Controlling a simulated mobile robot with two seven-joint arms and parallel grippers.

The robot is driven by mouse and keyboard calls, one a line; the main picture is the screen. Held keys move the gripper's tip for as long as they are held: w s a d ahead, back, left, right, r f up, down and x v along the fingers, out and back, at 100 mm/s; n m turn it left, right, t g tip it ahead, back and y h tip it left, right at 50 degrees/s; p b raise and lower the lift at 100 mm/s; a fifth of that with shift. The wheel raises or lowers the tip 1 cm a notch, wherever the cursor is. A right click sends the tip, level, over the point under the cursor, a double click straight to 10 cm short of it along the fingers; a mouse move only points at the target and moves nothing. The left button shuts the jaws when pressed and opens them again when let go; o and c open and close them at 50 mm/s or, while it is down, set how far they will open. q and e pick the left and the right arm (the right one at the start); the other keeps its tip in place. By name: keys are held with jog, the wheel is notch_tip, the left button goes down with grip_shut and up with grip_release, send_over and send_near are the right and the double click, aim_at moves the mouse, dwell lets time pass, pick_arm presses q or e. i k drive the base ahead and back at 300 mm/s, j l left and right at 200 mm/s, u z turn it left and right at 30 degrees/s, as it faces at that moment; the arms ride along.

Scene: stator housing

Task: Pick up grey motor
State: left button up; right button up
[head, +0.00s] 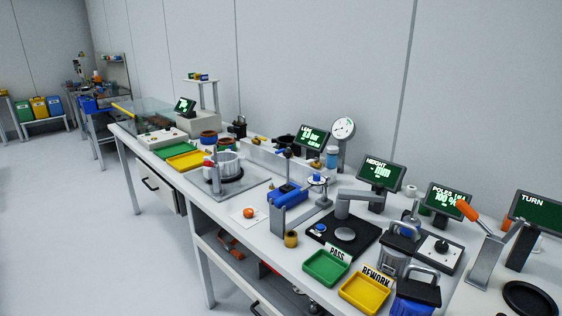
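A grey, motor-like housing (393,262) with a dark top and a grey loop handle stands upright at the right front of the long workbench, right of the black plate. A similar blue body (415,305) with a black top and grey handle stands just in front of it, cut by the bottom edge. A silvery, pot-like part (228,164) sits in a fixture farther left. I cannot tell for certain which grey part is the motor. Neither of my grippers is in view.
A green PASS tray (326,279) and a yellow REWORK tray (376,306) lie along the front edge. A black gauge plate (322,244), a blue vise (287,194), an orange-handled lever press (466,212) and several screens crowd the bench. Open floor (90,240) lies at left.

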aim_at(397, 251)
jog(key=z, duration=0.35)
jog(key=i+j+z, duration=0.15)
jog(key=j+z, duration=0.25)
jog(key=i+j+z, duration=0.1)
jog(key=j+z, duration=0.15)
jog(key=z, duration=0.15)
jog(key=j+z, duration=0.3)
jog(key=j, duration=1.4)
jog(key=i+j+z, duration=0.1)
jog(key=j, duration=0.75)
jog(key=i+l, duration=0.35)
jog(key=l, duration=0.2)
